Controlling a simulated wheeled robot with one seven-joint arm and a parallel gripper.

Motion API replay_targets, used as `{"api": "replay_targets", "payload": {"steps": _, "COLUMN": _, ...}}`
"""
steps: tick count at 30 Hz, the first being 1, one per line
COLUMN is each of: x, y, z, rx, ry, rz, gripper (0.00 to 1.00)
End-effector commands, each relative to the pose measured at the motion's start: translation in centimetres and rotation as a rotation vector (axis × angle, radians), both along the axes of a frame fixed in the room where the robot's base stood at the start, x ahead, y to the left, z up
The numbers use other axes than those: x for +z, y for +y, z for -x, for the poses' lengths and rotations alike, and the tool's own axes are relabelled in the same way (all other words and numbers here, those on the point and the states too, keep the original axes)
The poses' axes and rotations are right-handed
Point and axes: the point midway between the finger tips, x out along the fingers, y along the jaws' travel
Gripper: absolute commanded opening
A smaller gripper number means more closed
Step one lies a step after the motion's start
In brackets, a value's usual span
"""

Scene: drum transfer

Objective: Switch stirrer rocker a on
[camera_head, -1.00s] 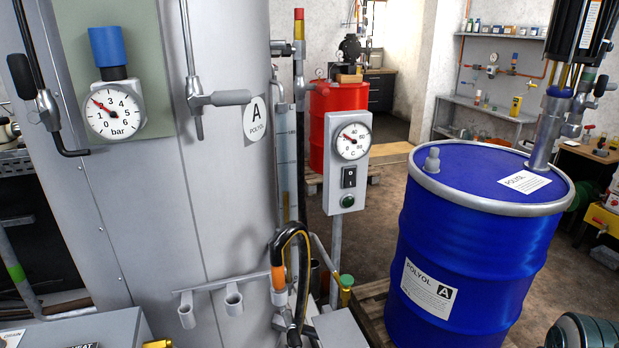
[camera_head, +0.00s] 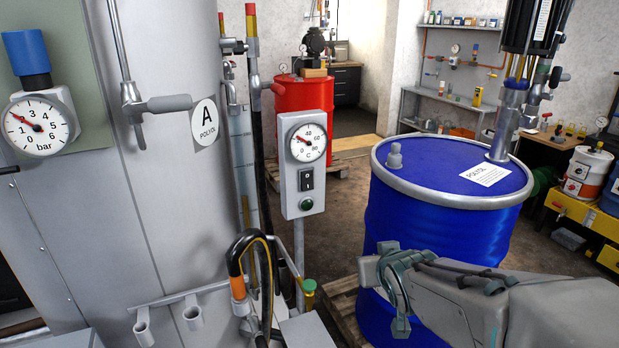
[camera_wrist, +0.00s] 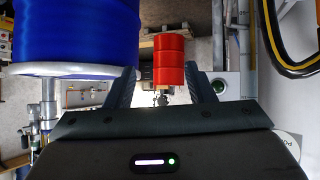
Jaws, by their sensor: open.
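The stirrer rocker (camera_head: 306,179) is a small black switch on a grey post-mounted box (camera_head: 291,150), between a round dial above and a green button below. Its on or off position is too small to tell. My gripper (camera_head: 392,290) is at the lower right of the head view, in front of the blue drum. It is right of the box and lower, apart from it. In the wrist view my gripper (camera_wrist: 163,75) has its two fingers spread with nothing between them. The green button (camera_wrist: 219,87) shows beside the right finger there; the rocker is not clearly visible.
The blue drum (camera_head: 430,215) stands on a pallet right of the box. The grey tank labelled A (camera_head: 160,200) is on the left. A red drum (camera_head: 300,98) stands behind.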

Motion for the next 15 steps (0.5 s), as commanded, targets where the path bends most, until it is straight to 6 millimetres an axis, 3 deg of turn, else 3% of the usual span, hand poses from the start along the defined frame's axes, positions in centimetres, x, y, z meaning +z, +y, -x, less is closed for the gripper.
{"api": "replay_targets", "payload": {"steps": 3, "x": 1.9, "y": 1.5, "z": -2.9, "rx": 0.077, "ry": -0.168, "rz": -0.027, "gripper": 0.49}}
{"api": "replay_targets", "payload": {"steps": 6, "x": 3.5, "y": 3.1, "z": -4.6, "rx": 0.151, "ry": -0.301, "rz": -0.066, "gripper": 0.49}}
{"api": "replay_targets", "payload": {"steps": 15, "x": 7.1, "y": 6.8, "z": -6.0, "rx": 0.328, "ry": -0.555, "rz": -0.191, "gripper": 0.49}}
